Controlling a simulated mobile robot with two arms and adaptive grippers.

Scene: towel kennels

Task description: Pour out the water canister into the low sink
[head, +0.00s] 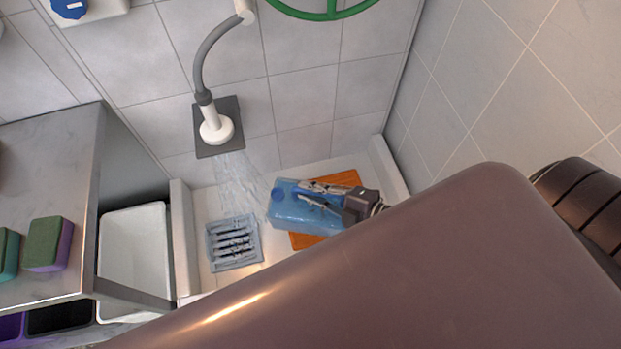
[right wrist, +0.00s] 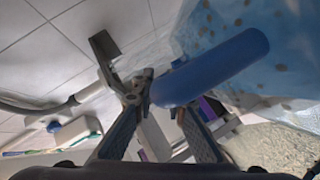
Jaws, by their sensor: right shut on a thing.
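The water canister (head: 290,214) is light blue and see-through, with a darker blue cap at its left end, in the head view. It is tipped over above the low sink (head: 181,240), with its cap end toward the drain grate (head: 233,258). Clear watery streaks (head: 236,172) show left of the cap. My right gripper (head: 312,192) is shut on the canister's blue handle. In the right wrist view, the handle (right wrist: 215,68) crosses between its fingers (right wrist: 165,95), with the spotted see-through body (right wrist: 225,25) behind. My left gripper is not in view.
An orange mat (head: 345,180) lies under the canister. A grey hose with a white shower head (head: 216,129) hangs on the tiled wall behind. A metal table (head: 60,165) with sponges (head: 48,245) and a white bin (head: 135,240) stand left of the sink. My own arm covers the lower right.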

